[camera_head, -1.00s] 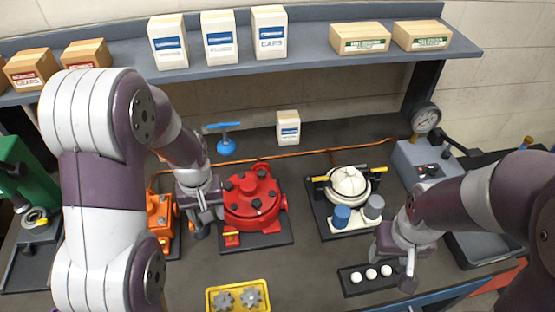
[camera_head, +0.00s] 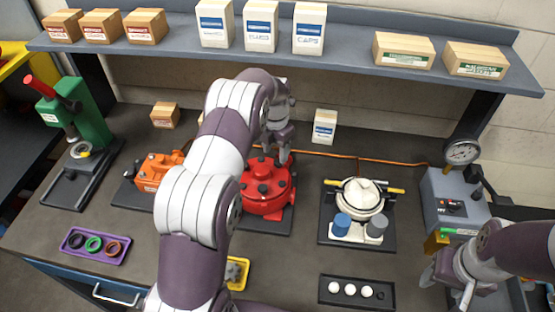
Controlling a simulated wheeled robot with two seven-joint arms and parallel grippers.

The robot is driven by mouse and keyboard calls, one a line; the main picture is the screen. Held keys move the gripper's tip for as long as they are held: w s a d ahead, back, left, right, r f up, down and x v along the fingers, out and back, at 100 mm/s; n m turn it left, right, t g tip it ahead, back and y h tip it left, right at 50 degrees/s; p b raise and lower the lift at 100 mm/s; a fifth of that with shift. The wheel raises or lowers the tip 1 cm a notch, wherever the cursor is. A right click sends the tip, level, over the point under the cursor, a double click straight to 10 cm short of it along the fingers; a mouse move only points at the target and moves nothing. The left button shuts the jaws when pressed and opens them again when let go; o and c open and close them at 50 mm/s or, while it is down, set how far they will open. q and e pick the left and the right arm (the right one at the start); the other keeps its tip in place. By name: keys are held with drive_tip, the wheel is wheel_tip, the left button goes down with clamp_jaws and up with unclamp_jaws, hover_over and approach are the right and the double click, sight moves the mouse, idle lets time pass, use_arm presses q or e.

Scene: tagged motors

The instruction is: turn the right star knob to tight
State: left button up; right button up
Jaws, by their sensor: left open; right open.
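No part is clearly marked as the right star knob. The red round housing (camera_head: 266,205) has several dark knobs on top and sits on a black plate. Grey star-shaped pieces (camera_head: 233,272) lie in a yellow tray (camera_head: 241,286), mostly hidden by my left arm. My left gripper (camera_head: 281,155) is open, pointing down at the back edge of the red housing; I cannot tell if it touches. My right gripper (camera_head: 449,290) is open at the lower right, beside the black tray, its fingertips hard to make out.
A cream-topped unit (camera_head: 361,197) with blue and grey cups stands right of the red housing. A black tray (camera_head: 325,297) holds white balls. A gauge box (camera_head: 456,205) stands right, an orange unit (camera_head: 157,169) left. Boxes line the shelf (camera_head: 350,58). Bench front-left holds a purple tray (camera_head: 78,256).

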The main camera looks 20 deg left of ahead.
sight(278, 161)
use_arm(q)
drive_tip(key=shift+w+d+f+p, duration=0.15)
drive_tip(key=shift+d+f+p, duration=0.15)
drive_tip(key=shift+f, duration=0.25)
drive_tip(key=shift+w+d+f+p, duration=0.15)
drive_tip(key=shift+d+f+p, duration=0.05)
drive_tip(key=shift+d+f, duration=0.25)
drive_tip(key=shift+f, duration=0.35)
drive_tip(key=shift+s+a+f, duration=0.15)
drive_tip(key=shift+s+a, duration=0.1)
drive_tip(key=shift+a, duration=0.3)
drive_tip(key=shift+c, duration=0.7)
drive_tip(key=c, duration=0.5)
drive_tip(key=shift+d, duration=0.3)
clamp_jaws()
drive_tip(key=shift+w+a, duration=0.1)
use_arm(e)
drive_tip(key=shift+d+r, duration=0.4)
drive_tip(key=shift+r, duration=0.1)
drive_tip(key=shift+f, duration=0.1)
